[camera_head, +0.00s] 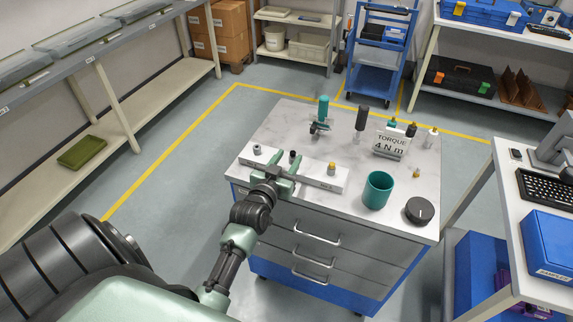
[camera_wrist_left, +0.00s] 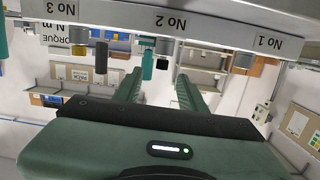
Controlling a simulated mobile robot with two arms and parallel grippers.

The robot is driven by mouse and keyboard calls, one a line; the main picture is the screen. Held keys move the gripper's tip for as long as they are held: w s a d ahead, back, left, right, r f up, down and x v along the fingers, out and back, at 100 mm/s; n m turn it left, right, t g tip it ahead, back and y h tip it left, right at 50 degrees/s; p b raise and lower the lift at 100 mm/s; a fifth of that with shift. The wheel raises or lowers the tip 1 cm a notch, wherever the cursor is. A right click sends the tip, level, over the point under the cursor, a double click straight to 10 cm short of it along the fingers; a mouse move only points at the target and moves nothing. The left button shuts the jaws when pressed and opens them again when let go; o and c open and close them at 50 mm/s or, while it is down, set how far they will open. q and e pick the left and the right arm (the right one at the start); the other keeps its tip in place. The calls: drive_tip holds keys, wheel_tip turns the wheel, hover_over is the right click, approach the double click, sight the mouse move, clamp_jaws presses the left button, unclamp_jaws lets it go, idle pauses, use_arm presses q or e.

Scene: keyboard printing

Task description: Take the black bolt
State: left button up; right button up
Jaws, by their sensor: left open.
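The black bolt (camera_head: 292,154) stands upright in the middle of a white block (camera_head: 315,174) on the cabinet top. In the left wrist view, which is upside down, the bolt (camera_wrist_left: 163,62) shows below the No 2 label. My left gripper (camera_head: 285,165) is open at the block, with its green fingers (camera_wrist_left: 160,80) on either side of the bolt in the picture. I cannot tell whether they touch it. A silver bolt (camera_head: 257,148) stands at the block's left and a gold bolt (camera_head: 331,167) at its right. My right gripper is not in view.
A teal-handled tool (camera_head: 323,107) and a black-handled tool (camera_head: 361,118) stand behind the block. A torque sign (camera_head: 391,145), a teal cup (camera_head: 377,190) and a round black dial (camera_head: 419,210) are to the right. The cabinet top's back left is clear.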

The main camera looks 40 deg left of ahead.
sight(294, 151)
use_arm(q)
drive_tip(key=shift+f, duration=0.35)
drive_tip(key=x, duration=0.4)
drive_tip(key=p+x, duration=0.1)
drive_tip(key=x, duration=0.2)
drive_tip(key=shift+w+a+f, duration=0.1)
drive_tip(key=shift+w+f, duration=0.15)
drive_tip(key=shift+w, duration=0.05)
clamp_jaws()
idle(0.9)
drive_tip(key=shift+r, duration=0.1)
drive_tip(key=shift+r+p, duration=1.45)
drive_tip(key=shift+p, duration=0.15)
